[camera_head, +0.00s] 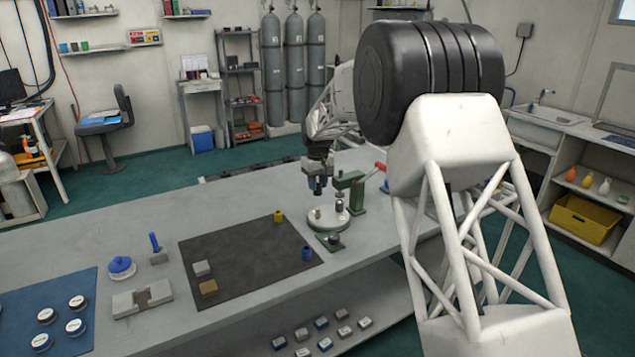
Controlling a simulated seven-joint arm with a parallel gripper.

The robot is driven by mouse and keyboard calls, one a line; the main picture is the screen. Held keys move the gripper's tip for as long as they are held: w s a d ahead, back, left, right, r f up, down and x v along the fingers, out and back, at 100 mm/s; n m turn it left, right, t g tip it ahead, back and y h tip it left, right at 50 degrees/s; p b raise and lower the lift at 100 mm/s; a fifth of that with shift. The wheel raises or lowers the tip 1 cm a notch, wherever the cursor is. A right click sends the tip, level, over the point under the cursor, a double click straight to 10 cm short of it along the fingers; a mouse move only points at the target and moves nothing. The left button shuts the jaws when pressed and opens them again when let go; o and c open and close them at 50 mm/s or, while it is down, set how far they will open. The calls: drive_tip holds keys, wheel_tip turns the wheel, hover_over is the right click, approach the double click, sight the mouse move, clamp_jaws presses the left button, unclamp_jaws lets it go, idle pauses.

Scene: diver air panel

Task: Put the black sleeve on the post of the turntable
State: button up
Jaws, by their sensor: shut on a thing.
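My gripper (318,184) points down above the left part of the turntable (328,222), a white disc on the bench. It is shut on a small dark piece, which looks like the black sleeve; the dark fingers hide most of it. The piece appears above the disc, apart from it. Small upright parts stand on the disc, one at the left (317,213) and one at the right (339,206); which is the post is too small to tell.
A green press (351,192) with a red handle stands right behind the turntable. A dark mat (235,258) at the left holds a yellow sleeve (278,216), a blue sleeve (307,254) and two blocks. A blue mat (45,318) with round pieces lies far left.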

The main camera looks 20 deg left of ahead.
drive_tip(key=shift+f, duration=2.7)
drive_tip(key=shift+f, duration=1.45)
idle(1.7)
drive_tip(key=o, duration=1.4)
drive_tip(key=shift+c, duration=0.2)
drive_tip(key=shift+r, duration=0.2)
